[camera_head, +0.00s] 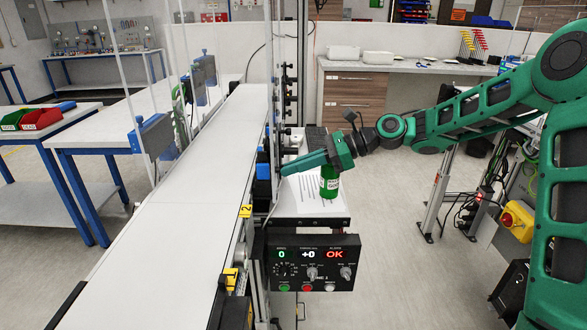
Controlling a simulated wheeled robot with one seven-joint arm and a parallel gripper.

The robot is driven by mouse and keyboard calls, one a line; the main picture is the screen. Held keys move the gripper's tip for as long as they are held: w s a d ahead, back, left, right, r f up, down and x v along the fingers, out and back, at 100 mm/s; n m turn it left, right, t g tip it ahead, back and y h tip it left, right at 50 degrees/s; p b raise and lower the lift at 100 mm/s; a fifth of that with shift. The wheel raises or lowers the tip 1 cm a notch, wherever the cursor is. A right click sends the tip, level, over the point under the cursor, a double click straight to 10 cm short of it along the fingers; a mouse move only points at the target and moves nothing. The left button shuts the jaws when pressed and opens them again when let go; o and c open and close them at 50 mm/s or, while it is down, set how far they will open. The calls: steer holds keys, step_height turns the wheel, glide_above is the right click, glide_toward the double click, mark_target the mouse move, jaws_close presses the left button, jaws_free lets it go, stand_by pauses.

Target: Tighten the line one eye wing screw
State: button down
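My gripper (286,169) reaches in from the right with its fingers pointing left, at the right side of the belt conveyor (180,190). The fingers show as one narrow green shape, so I cannot tell whether they are apart. Small blue and black fittings (263,166) stand along the conveyor's right edge, close to the fingertips. I cannot make out the eye's wing screw; it is too small or hidden by the gripper. A control panel (312,262) below shows 0, +0 and a red OK.
Yellow tags (245,211) mark the conveyor's side. Clear floor lies right of the panel.

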steer(key=shift+w+a+r, duration=0.1)
steer(key=shift+a+r, duration=0.05)
steer(key=c, duration=2)
jaws_free()
steer(key=shift+a, duration=0.1)
steer(key=v, duration=1.1)
steer(key=shift+f, duration=0.25)
